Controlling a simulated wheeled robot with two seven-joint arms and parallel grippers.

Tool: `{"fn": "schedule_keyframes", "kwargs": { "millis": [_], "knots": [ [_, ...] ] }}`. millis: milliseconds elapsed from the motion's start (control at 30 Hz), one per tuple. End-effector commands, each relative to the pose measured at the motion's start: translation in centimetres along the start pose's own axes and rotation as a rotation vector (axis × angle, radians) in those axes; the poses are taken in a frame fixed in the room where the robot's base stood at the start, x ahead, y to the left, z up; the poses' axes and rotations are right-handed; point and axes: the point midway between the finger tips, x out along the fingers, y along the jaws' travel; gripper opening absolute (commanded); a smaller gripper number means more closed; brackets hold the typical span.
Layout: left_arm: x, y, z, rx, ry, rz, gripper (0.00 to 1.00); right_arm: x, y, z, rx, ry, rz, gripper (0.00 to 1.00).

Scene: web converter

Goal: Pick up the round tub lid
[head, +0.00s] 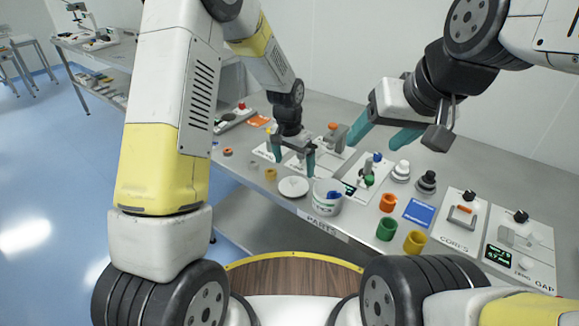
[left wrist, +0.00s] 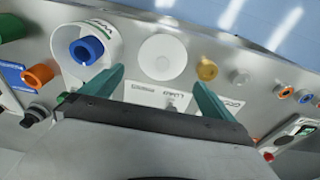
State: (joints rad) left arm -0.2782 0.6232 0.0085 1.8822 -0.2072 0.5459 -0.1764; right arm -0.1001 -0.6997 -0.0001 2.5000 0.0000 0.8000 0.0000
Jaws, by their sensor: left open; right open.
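The round tub lid (head: 293,187) is a flat white disc lying on the grey bench top, just left of the white tub (head: 327,198). In the left wrist view the lid (left wrist: 163,57) lies beyond my fingertips, roughly midway between them. My left gripper (head: 294,170) is open and empty, with its teal fingers above and just behind the lid, apart from it. It also shows in the left wrist view (left wrist: 157,85). My right gripper (head: 383,133) is open and empty, held above the bench at the right.
The tub holds a blue ring (left wrist: 86,50). Orange (head: 388,202), green (head: 386,228) and yellow (head: 414,242) cups stand to the right. The bench's front edge runs close to the lid.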

Motion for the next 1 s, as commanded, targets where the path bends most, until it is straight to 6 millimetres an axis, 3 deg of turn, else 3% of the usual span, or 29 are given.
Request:
{"fn": "schedule_keyframes", "kwargs": {
  "millis": [600,900,933,1000],
  "knots": [
    [7.5,-0.2,0.7,0.005,-0.004,0.002,1.0,0.0,0.0,0.0,0.0,0.0,0.0,0.65],
    [8.1,-0.2,0.6,0.004,-0.002,0.001,1.0,0.0,0.0,0.0,0.0,0.0,0.0,0.65],
    [8.1,-0.2,0.6,0.004,-0.002,0.001,0.98,0.0,0.0,0.0,0.0,0.0,0.0,0.65],
    [8.1,-0.2,0.6,0.004,-0.002,0.001,0.84,0.0,0.0,0.0,0.0,0.0,0.0,0.65]
  ]
}}
